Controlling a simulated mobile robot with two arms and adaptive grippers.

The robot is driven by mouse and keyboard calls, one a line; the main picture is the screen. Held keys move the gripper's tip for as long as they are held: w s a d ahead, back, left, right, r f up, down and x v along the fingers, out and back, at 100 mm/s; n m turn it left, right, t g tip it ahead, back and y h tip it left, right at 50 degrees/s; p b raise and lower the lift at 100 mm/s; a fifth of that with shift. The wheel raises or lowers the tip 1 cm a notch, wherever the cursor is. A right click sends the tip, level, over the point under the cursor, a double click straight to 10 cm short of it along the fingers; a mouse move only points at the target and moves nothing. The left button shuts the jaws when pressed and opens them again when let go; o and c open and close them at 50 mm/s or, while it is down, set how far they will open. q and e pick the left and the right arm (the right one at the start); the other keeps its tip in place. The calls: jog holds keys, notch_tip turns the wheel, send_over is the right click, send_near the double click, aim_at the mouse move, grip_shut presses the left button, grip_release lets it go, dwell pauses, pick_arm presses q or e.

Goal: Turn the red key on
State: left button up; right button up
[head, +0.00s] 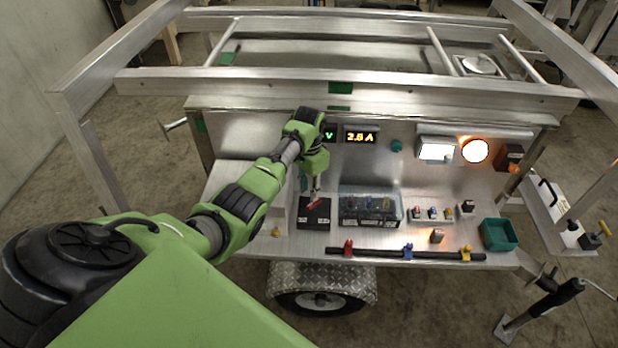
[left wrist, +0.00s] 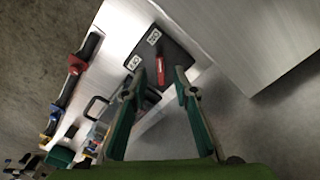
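The red key (head: 314,203) sits on a dark switch box (head: 318,220) on the trailer's bench. It also shows in the left wrist view as a red handle (left wrist: 160,68) on the dark box (left wrist: 182,62), with two white labels beside it. My left gripper (head: 316,184) is just above the key in the head view. In the left wrist view its two green fingers (left wrist: 159,84) are apart, and the key lies beyond and between the tips. Contact cannot be made out. My right gripper is not in view.
A clear-lidded box (head: 370,207) stands right of the switch box. Along the bench's front edge runs a black strip (head: 380,253) with coloured clamps. A green tray (head: 498,234) is at the right. A lit display (head: 361,137) and lamp (head: 475,151) are on the upright panel.

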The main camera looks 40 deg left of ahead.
aim_at(309, 205)
pick_arm(q)
notch_tip(309, 205, up, 5)
jog(key=shift+r, duration=0.1)
dwell(0.6)
